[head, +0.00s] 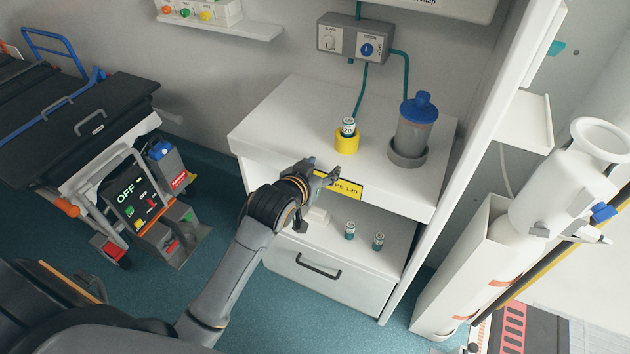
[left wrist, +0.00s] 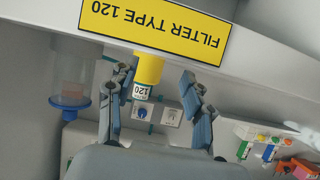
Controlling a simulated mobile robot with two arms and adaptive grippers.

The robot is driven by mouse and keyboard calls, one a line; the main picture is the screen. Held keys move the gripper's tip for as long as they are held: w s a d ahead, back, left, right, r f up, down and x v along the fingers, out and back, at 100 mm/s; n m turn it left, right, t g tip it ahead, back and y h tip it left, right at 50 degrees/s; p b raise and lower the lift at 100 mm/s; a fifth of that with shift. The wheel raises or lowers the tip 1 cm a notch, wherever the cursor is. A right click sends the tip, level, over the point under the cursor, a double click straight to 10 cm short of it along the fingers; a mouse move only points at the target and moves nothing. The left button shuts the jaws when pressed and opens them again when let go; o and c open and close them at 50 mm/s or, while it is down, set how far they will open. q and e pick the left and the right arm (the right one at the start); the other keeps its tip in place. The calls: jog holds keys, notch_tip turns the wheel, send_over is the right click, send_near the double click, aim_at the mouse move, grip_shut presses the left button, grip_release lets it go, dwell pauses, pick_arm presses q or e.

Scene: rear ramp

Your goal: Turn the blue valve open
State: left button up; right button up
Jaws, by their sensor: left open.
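The blue valve (head: 366,49) is a small round blue knob on the right half of a grey wall box (head: 340,38), with small lettering around it. It also shows small and upside down in the left wrist view (left wrist: 143,113), beyond the fingers. My left gripper (head: 328,178) is in front of the white cabinet's upper edge, by the yellow label, well below and apart from the valve. Its fingers (left wrist: 153,78) are spread with nothing held between them. My right gripper is in neither view.
On the cabinet top (head: 290,118) stand a yellow holder (head: 346,141) with a vial and a blue-lidded canister (head: 415,123), between my gripper and the wall box. Teal hoses hang from the box. A white cylinder (head: 545,190) stands at right. A stretcher (head: 95,120) is at left.

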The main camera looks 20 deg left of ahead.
pick_arm(q)
jog(key=shift+s+f+g, duration=0.3)
jog(key=shift+s+f, duration=0.45)
jog(key=shift+s, duration=0.1)
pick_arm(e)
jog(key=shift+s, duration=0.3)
pick_arm(q)
jog(key=shift+s+f, duration=0.2)
jog(key=s+f+g, duration=0.3)
jog(key=s, duration=0.7)
jog(key=s+d+f+m+g, duration=0.1)
jog(key=s+f+g, duration=0.2)
jog(key=s, duration=0.6)
jog(key=s+f+g, duration=0.3)
jog(key=s, duration=0.7)
notch_tip(320, 180, down, 24)
jog(key=g, duration=0.1)
jog(key=s+a+f+g, duration=0.1)
jog(key=s+a+f, duration=0.1)
jog(key=s+f, duration=1.5)
jog(key=shift+s+a+f+m, duration=0.3)
jog(key=shift+s+f+m, duration=0.1)
jog(key=shift+s, duration=0.2)
